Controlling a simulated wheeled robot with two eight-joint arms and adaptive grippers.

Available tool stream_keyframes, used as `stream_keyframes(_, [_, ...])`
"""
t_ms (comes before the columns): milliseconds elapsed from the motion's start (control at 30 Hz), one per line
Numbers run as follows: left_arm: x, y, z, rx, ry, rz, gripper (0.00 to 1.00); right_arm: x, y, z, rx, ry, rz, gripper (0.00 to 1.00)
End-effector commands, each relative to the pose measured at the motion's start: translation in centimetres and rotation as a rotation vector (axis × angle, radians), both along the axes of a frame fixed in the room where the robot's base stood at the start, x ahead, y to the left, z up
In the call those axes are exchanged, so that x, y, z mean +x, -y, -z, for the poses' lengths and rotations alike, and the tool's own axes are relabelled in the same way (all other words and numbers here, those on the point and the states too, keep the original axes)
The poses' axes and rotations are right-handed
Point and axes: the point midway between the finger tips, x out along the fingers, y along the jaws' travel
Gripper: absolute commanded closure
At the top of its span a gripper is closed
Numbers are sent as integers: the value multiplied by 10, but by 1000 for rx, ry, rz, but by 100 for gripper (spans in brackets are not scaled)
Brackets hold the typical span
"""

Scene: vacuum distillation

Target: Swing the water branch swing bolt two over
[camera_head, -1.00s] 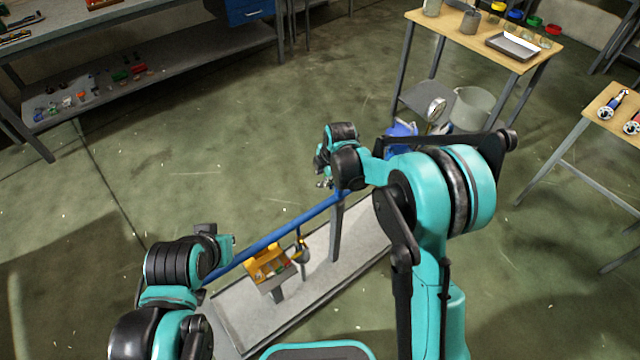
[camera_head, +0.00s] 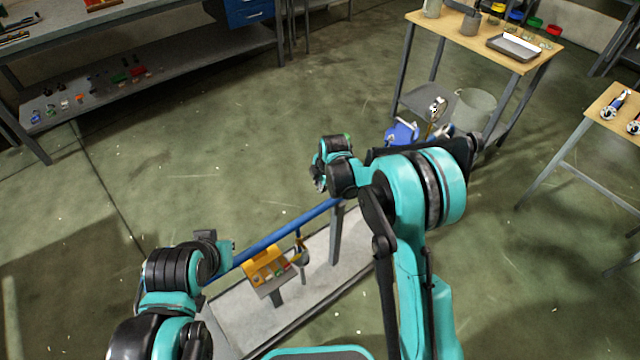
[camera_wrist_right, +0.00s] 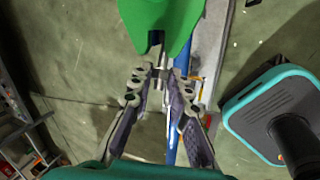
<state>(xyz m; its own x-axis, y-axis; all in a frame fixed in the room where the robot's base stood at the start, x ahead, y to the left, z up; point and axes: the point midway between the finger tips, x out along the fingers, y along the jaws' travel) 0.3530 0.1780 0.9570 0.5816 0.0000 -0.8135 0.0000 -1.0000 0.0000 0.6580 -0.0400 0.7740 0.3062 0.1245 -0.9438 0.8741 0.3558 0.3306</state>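The blue pipe (camera_head: 290,231) slopes across the low grey stand, and the right wrist view shows it (camera_wrist_right: 172,145) behind my fingers. My right gripper (camera_head: 320,178) is near its upper right end. In the right wrist view my right gripper (camera_wrist_right: 160,78) has its fingertips a narrow gap apart. A small pale metal piece shows in or behind that gap; whether they touch cannot be told. A green flat part (camera_wrist_right: 158,22) with a dark bar lies just beyond the tips. I cannot make out swing bolt two for certain. My left gripper (camera_head: 222,248) is near the pipe's lower left end, its fingers unclear.
A yellow-orange box (camera_head: 264,266) sits by the pipe above the grey base (camera_head: 235,310). A blue item (camera_head: 402,132) and a grey bucket (camera_head: 472,108) are by the wooden table (camera_head: 480,45). Open floor lies between the benches.

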Motion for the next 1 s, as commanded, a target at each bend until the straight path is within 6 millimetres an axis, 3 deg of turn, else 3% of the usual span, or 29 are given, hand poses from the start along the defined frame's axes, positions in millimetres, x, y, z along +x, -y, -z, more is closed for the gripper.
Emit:
stream_keyframes(433, [0,0,-7,0,0,0,100,7,10,-10,198,-132,2,100])
stream_keyframes(733, [0,0,-6,0,0,0,100,6,10,-10,207,-138,-1,100])
stream_keyframes(767, [0,0,-6,0,0,0,100,6,10,-10,207,-138,0,77])
stream_keyframes(800, [0,0,-6,0,0,0,100,6,10,-10,207,-138,0,71])
stream_keyframes(1000, [0,0,-6,0,0,0,100,6,10,-10,206,-138,0,71])
